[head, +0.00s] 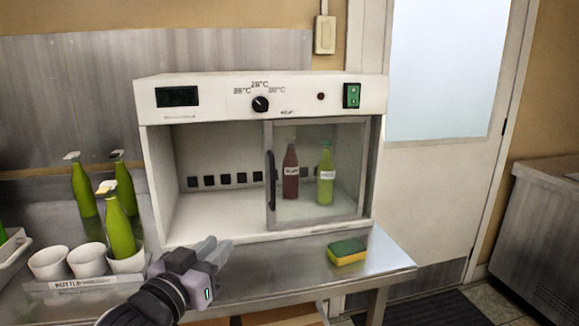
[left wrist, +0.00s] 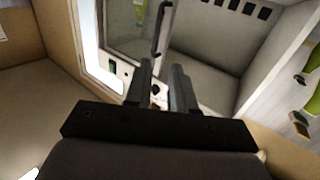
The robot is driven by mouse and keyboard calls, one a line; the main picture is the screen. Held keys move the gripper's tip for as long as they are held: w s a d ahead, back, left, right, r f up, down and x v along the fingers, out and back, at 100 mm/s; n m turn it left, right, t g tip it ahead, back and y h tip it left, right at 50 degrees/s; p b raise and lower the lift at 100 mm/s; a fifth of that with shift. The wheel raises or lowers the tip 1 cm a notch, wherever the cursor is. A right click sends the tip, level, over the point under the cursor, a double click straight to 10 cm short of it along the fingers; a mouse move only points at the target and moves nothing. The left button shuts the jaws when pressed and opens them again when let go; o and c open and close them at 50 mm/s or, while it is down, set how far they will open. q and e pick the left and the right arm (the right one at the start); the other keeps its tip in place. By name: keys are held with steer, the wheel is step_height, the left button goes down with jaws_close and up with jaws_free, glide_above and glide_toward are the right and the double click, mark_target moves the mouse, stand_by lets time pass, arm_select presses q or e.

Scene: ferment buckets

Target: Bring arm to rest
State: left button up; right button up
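My left gripper (head: 210,250) is in front of the lower left part of the white incubator (head: 210,90), over the front of the metal table. In the left wrist view its two fingers (left wrist: 163,82) stand apart with nothing between them, pointing toward the incubator. The incubator's left half is open and empty inside. Its glass door (head: 316,215) covers the right half, with a red bottle (head: 290,178) and a green bottle (head: 325,182) behind it. My right gripper is in neither view.
White cups in a labelled bottle rack (head: 85,288) stand left of my gripper, with a green bottle (head: 119,232) in one cup. More green bottles (head: 84,190) stand behind. A yellow-green sponge (head: 347,252) lies at the table's right. The metal table (head: 395,264) ends just right of it.

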arm_select(q)
steer(key=s+a+f+n+g+y, duration=0.1)
steer(key=s+f, duration=0.2)
steer(key=f, duration=0.6)
steer(key=s+a+f+g+y, duration=0.15)
steer(key=s+f, duration=0.25)
steer(key=f, duration=0.5)
steer(key=s+a+f+g, duration=0.2)
steer(key=s+f, duration=0.5)
steer(key=s, duration=0.1)
steer(key=s+a+f+g+y+p, duration=0.1)
steer(key=s+a+f+g, duration=0.1)
steer(key=s+f, duration=0.6)
steer(key=shift+s+a, duration=0.35)
steer(key=shift+s, duration=0.15)
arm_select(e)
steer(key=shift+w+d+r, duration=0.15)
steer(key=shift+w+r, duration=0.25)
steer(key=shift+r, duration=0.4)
arm_select(q)
steer(key=shift+a+n+y, duration=0.1)
steer(key=shift+n+y, duration=0.15)
steer(key=shift+n, duration=0.05)
